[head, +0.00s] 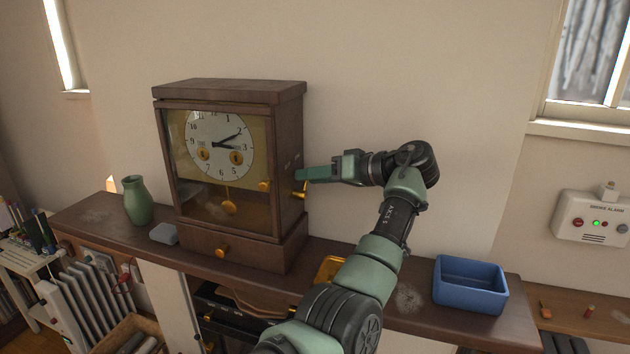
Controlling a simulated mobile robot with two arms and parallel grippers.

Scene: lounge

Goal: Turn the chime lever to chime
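A dark wooden cabinet clock (270,95) stands on the shelf, with a white dial (219,135) and a glass front. A small brass lever (301,190) sticks out of its right side, below faint light markings.
A green vase (138,201) and a grey box (163,234) stand left of the clock on the shelf (95,215). A yellow tray (330,268) and a blue bin (470,286) are to the right. A smoke alarm panel (594,219) hangs on the right wall.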

